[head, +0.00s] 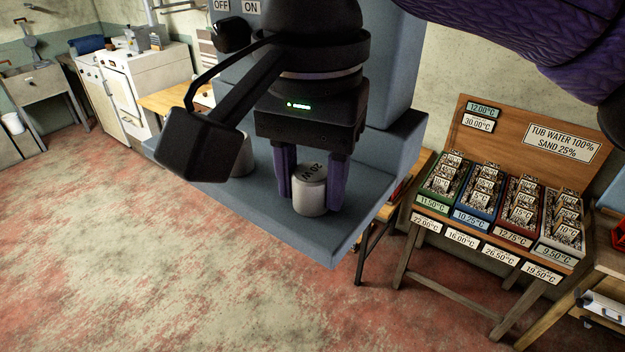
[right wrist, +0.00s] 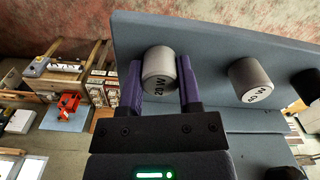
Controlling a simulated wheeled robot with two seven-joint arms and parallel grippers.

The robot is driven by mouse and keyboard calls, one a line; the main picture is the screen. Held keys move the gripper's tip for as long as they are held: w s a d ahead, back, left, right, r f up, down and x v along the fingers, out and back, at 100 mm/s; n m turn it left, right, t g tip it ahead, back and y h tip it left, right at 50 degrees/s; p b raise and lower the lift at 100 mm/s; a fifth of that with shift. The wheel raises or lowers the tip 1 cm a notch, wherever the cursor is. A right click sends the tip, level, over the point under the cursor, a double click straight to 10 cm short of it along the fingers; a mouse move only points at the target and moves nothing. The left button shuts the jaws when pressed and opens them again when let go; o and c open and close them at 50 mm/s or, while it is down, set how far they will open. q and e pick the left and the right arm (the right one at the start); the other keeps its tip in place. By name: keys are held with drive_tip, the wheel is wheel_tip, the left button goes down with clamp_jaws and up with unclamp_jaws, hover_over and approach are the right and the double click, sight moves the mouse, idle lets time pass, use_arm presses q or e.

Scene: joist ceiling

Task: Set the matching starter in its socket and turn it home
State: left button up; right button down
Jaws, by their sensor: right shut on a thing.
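A pale grey cylindrical starter marked "20 W" (head: 310,194) is between the two purple fingers of my right gripper (head: 310,183), which is shut on it. It is at the blue-grey ledge (head: 340,232); I cannot tell whether it touches the ledge. The right wrist view also shows this starter (right wrist: 159,68) between the fingers. A second grey starter (right wrist: 250,82) stands beside it, its number hard to read; it is partly hidden behind my arm in the head view (head: 242,160). No socket is plainly visible. My left gripper is not in view.
A dark round part (right wrist: 306,86) is at the right edge of the wrist view. "OFF" (head: 221,5) and "ON" (head: 252,7) labels are on the panel behind. A sloped wooden stand (head: 462,137) with labelled boxes is at right. The floor at left is clear.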

sight(311, 172)
drive_tip(key=shift+r+p, duration=3.05)
drive_tip(key=shift+r, duration=0.2)
drive_tip(key=shift+f, duration=0.2)
